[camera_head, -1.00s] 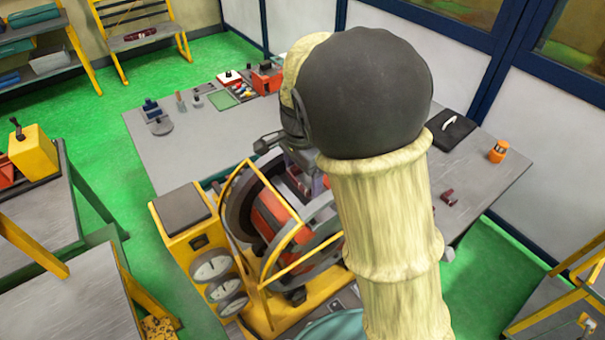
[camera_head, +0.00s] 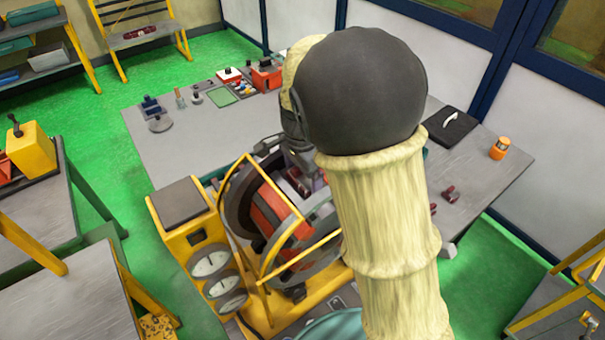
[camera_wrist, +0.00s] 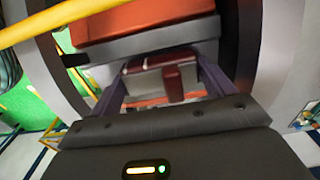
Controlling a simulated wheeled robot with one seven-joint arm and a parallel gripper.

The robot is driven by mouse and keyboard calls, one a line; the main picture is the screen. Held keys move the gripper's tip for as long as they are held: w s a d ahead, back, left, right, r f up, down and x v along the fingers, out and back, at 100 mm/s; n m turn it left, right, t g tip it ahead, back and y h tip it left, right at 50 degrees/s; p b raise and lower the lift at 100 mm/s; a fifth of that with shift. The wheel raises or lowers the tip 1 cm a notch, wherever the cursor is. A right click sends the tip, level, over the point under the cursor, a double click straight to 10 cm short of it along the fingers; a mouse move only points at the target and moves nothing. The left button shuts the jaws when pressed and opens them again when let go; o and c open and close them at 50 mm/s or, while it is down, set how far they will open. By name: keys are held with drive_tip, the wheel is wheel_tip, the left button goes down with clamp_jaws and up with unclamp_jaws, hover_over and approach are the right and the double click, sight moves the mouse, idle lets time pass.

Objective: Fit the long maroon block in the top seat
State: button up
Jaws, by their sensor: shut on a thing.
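My gripper (camera_wrist: 166,75) shows its two purple fingers in the wrist view, shut on a maroon block (camera_wrist: 173,82) that lies between them. In the head view the gripper (camera_head: 303,178) is over the top of the stator machine, mostly hidden by my arm. The maroon block also shows there as a small dark red piece (camera_head: 298,182). The stator has a dark ring (camera_head: 235,206) with orange-red parts (camera_head: 268,208); one orange-red part (camera_wrist: 145,22) is close beyond the fingers. The top seat is hidden around the block, and I cannot tell whether the block touches it.
A yellow frame bar (camera_head: 240,172) runs close to the gripper, also in the wrist view (camera_wrist: 60,22).

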sight(301, 178)
drive_tip(key=shift+f, duration=0.2)
idle(0.5)
drive_tip(key=o, duration=1.3)
wheel_tip(301, 178, up, 17)
drive_tip(key=b, duration=0.3)
drive_tip(key=shift+s+a+r, duration=0.15)
drive_tip(key=shift+a+r, duration=0.05)
